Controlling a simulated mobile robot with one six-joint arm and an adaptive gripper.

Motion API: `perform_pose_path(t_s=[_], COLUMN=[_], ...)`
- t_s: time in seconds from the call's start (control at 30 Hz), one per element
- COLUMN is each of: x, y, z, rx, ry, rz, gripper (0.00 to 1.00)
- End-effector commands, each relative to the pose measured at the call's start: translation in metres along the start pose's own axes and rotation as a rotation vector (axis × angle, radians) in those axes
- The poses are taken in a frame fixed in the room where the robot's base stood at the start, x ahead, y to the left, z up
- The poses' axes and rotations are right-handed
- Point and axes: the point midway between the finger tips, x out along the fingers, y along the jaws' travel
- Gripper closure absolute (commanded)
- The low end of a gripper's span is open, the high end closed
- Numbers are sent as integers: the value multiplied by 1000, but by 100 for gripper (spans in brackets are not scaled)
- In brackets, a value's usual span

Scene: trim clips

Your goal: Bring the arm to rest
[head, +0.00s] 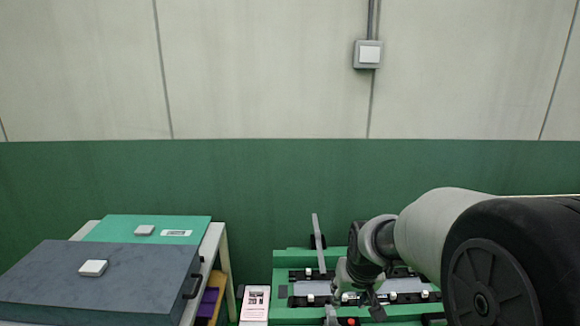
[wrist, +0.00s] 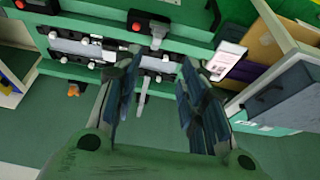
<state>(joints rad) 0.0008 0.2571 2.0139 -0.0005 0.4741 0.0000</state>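My arm (head: 435,230) reaches in from the right in the head view, bent down over the green fixture bench (head: 285,258). My gripper (head: 350,293) shows only small and partly hidden there, above the bench. In the wrist view, my gripper (wrist: 161,68) has its two blue-padded fingers apart with nothing between them. Bench parts show beyond the fingertips. Whether the fingers touch anything below is unclear.
Grey trim strips (wrist: 72,46) with several small clips lie on the bench. A grey lever (head: 318,243) stands up from it. A pink-and-white card (head: 255,303) is left of the bench. A grey case (head: 95,280) and green panel (head: 150,228) lie on a stand farther left.

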Motion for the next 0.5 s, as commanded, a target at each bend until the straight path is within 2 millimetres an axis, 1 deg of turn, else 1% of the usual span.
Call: perform_pose_path(t_s=[0.03,0.07,0.1,0.17,0.2,0.27,0.3,0.37,0.4,0.5], x=[-30,-44,-63,-88,-104,-126,-139,-156,-166,-184], y=[0,0,0,0,0,0,0,1,1,1], z=[10,18,29,47,60,81,95,119,134,170], rx=[0,0,0,1,0,1,1,1,1,1], ry=[10,9,10,12,12,12,13,13,13,14], rz=[0,0,0,1,1,1,1,1,1,2], gripper=[62,62,62,62,62,62,62,62,62,62])
